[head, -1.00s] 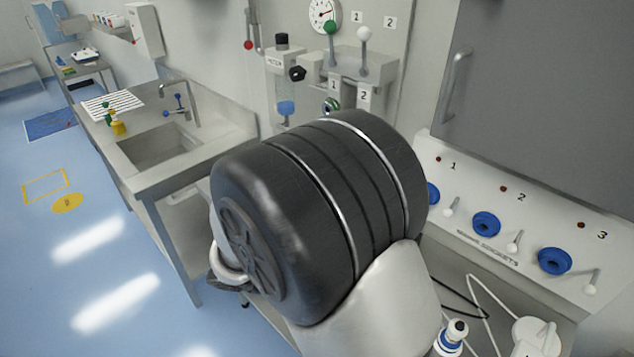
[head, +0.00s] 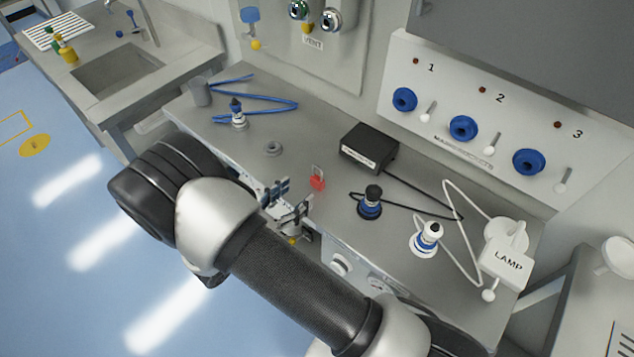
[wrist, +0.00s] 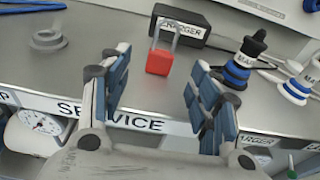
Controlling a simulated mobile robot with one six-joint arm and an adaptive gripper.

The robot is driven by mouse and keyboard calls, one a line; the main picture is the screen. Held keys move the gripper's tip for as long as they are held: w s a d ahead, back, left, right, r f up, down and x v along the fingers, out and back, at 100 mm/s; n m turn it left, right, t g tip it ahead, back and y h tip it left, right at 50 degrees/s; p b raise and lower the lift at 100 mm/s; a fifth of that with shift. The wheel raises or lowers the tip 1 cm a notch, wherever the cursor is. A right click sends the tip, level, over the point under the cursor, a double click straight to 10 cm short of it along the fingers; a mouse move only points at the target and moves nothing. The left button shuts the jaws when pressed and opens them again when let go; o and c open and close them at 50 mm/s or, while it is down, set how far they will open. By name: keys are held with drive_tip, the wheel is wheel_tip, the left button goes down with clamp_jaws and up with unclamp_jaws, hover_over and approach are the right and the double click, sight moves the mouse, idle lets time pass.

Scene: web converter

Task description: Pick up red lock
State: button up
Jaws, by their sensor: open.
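The red lock (head: 317,183) is a small padlock with a red body and a grey shackle. It is on the grey bench top (head: 290,215), near the front edge. In the wrist view the red lock (wrist: 159,62) shows ahead of my gripper, its shackle pointing away. My gripper (head: 286,205) is at the bench's front edge, just short of the lock in the head view. In the wrist view my gripper (wrist: 160,85) has its fingers spread wide, with nothing between them. The lock appears beyond the fingertips, between their lines.
A black charger box (head: 368,147) sits behind the lock. A blue-black plug (head: 370,202) and a white-blue plug (head: 427,238) stand to the right with cables. A grey ring (head: 273,149) lies to the left.

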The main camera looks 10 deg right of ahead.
sight(315, 181)
drive_tip(key=x, duration=0.4)
drive_tip(key=shift+d+b, duration=0.15)
drive_tip(key=shift+b, duration=0.15)
drive_tip(key=x, duration=0.2)
drive_tip(key=b+x, duration=0.1)
drive_tip(key=x, duration=0.1)
drive_tip(key=shift+d+f, duration=0.25)
drive_tip(key=shift+w+d, duration=0.25)
drive_tip(key=shift+d, duration=0.05)
drive_tip(key=shift+c, duration=0.6)
drive_tip(key=c, duration=1)
